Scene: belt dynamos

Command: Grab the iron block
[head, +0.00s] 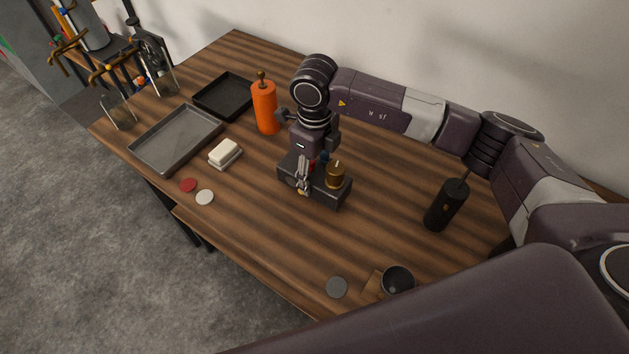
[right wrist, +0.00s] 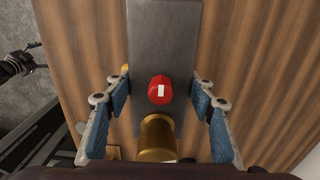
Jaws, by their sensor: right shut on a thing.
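The iron block (head: 330,196) is a long dark grey slab lying near the middle of the wooden table. A red round part and a brass cylinder (head: 336,176) stand on top of it. My right gripper (head: 302,187) is over the block from above and shut on it. In the right wrist view the block (right wrist: 163,45) runs between the blue finger pads, with the red part (right wrist: 160,90) and brass cylinder (right wrist: 158,140) between them. The exact pad contact is hidden. My left gripper is not recognizable in either view.
A butter dish (head: 225,153), grey tray (head: 178,136), black tray (head: 223,96) and discs lie left. A black bottle (head: 446,205) stands right; a dark cup (head: 398,280) sits near the front edge.

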